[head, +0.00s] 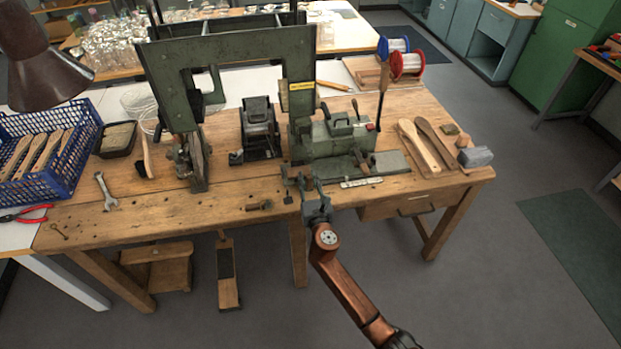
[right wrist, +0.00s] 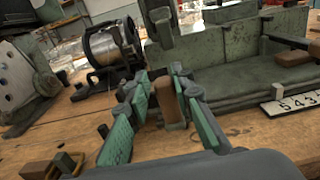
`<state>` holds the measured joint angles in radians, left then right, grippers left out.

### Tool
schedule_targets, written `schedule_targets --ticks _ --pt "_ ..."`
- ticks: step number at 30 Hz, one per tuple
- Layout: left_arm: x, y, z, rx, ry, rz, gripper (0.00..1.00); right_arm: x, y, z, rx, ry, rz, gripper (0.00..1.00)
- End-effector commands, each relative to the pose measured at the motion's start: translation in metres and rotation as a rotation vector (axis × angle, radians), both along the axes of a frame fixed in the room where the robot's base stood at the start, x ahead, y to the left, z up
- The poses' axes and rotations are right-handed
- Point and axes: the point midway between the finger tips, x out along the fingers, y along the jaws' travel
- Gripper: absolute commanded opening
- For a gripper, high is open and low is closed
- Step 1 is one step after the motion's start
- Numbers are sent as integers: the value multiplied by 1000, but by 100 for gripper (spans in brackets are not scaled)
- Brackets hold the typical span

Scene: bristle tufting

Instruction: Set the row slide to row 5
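The green tufting machine (head: 340,140) stands on the wooden bench. The row slide (head: 390,162) lies low along its front, with a white numbered plate (head: 361,182) before it. The plate also shows at the right of the right wrist view (right wrist: 296,101); its digits are partly cut off. My right gripper (head: 311,184) is at the slide's left end. In the right wrist view its green-padded fingers (right wrist: 160,78) stand apart, with an upright wooden knob (right wrist: 168,98) between them. I cannot tell whether the right finger touches the knob. My left gripper is not in view.
A black device (head: 260,130) and a tall green frame (head: 165,75) stand left of the machine. Wooden brush bodies (head: 420,147) lie right of it. A small wooden-handled tool (head: 259,205) lies near the front edge. A blue crate (head: 75,150) is far left.

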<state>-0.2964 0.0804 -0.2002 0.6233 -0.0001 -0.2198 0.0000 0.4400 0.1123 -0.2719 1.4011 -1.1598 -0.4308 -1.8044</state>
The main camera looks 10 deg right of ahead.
Motion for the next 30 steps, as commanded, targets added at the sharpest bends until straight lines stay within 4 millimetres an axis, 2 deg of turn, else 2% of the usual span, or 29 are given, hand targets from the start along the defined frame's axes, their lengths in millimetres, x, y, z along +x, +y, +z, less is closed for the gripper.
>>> schedule_targets --ticks 6,14,17,20,30 --pt "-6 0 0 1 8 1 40 0 1 -1 1 1 1 33" --pt "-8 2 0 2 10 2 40 -1 -1 0 1 0 -2 33" --pt "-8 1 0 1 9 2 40 -8 -1 -1 1 2 -3 33" --pt "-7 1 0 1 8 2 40 -22 -1 -1 0 1 -2 33" --pt "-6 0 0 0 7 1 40 -91 4 -1 1 2 0 33"
